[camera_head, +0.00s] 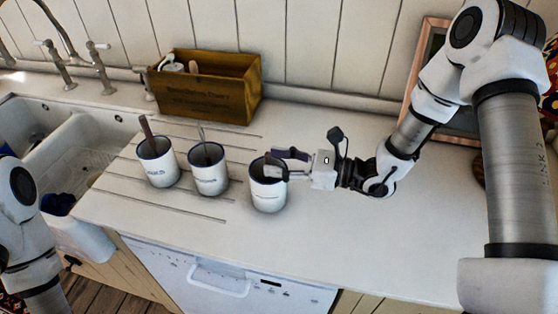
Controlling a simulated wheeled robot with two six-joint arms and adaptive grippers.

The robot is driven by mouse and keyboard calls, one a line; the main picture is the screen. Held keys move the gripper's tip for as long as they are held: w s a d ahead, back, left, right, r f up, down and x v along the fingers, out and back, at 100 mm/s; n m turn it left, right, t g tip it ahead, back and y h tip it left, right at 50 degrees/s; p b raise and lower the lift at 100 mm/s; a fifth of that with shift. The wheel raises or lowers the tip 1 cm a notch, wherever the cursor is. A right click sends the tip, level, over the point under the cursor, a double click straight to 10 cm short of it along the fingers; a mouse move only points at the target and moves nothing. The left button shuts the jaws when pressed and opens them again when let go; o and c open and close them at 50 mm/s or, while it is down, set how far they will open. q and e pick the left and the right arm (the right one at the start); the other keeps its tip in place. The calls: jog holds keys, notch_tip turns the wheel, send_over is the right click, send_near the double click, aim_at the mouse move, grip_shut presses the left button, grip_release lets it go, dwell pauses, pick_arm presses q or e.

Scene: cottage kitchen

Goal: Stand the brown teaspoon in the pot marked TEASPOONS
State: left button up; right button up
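Three white pots with dark blue rims stand in a row on the counter; their small markings are too blurred to read. The left pot (160,169) has a brown handle (146,128) sticking up from it. The gripper hides part of this pot's mouth. My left gripper is out of view; only part of that arm shows at lower left.
A wooden box (210,103) with several items in it stands behind the pots. The sink (82,150) and taps (72,65) are at the left. A framed board leans at the back right. The counter (330,235) is clear in front and right of the pots.

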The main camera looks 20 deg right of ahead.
jog(key=v, duration=1.2)
dwell(1.0)
